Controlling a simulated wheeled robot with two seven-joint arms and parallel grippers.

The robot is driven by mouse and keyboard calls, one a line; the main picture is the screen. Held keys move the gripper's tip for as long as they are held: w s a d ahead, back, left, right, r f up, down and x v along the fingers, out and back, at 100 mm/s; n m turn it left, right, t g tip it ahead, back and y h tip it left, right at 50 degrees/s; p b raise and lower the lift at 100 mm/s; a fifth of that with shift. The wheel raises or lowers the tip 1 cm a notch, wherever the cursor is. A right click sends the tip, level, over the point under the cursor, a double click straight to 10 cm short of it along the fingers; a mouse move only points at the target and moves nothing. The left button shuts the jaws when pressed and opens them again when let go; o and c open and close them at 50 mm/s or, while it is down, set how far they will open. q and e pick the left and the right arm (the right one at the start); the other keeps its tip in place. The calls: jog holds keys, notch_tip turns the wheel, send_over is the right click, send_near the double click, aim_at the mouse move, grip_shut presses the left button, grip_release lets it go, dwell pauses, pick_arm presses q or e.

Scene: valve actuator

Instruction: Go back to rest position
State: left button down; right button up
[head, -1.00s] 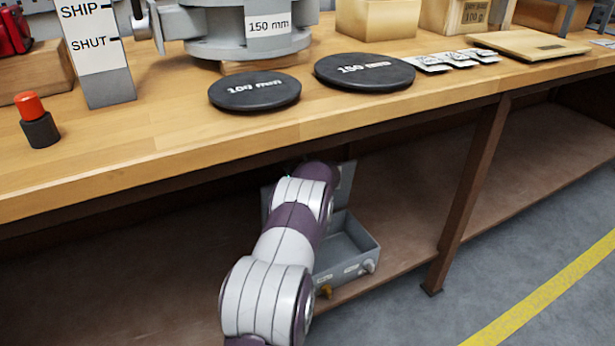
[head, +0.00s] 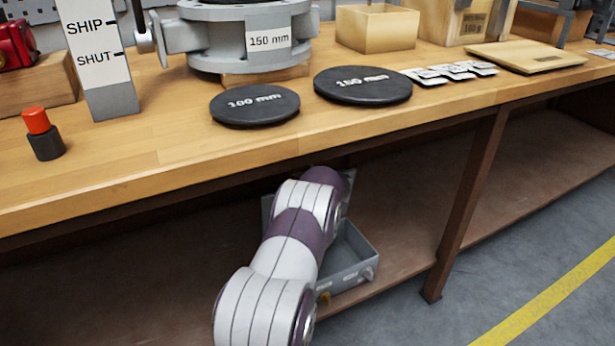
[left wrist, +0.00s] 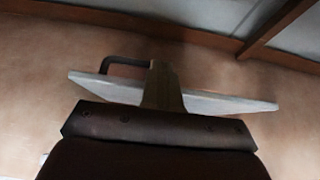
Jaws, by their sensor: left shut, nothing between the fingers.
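My arm reaches from the bottom of the head view to the lower shelf, beside an open grey box (head: 345,277). Its hand is hidden behind the arm and the bench edge. In the left wrist view my left gripper (left wrist: 161,88) is shut, with its fingers together and nothing between them. A grey flat panel (left wrist: 225,103) with a dark handle (left wrist: 122,62) lies beyond the fingers; I cannot tell whether they touch it. My right gripper is not in view.
The wooden bench top (head: 180,160) overhangs the shelf. It carries a black 100 mm disc (head: 255,108), a larger black disc (head: 362,86), a grey valve body (head: 225,45) and a red-topped cylinder (head: 44,135). A brown bench leg (head: 470,190) stands right of the box.

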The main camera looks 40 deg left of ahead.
pick_arm(q)
jog(key=p+v, duration=0.1)
jog(key=v, duration=0.6)
jog(key=shift+p, duration=0.35)
jog(key=shift+d, duration=0.1)
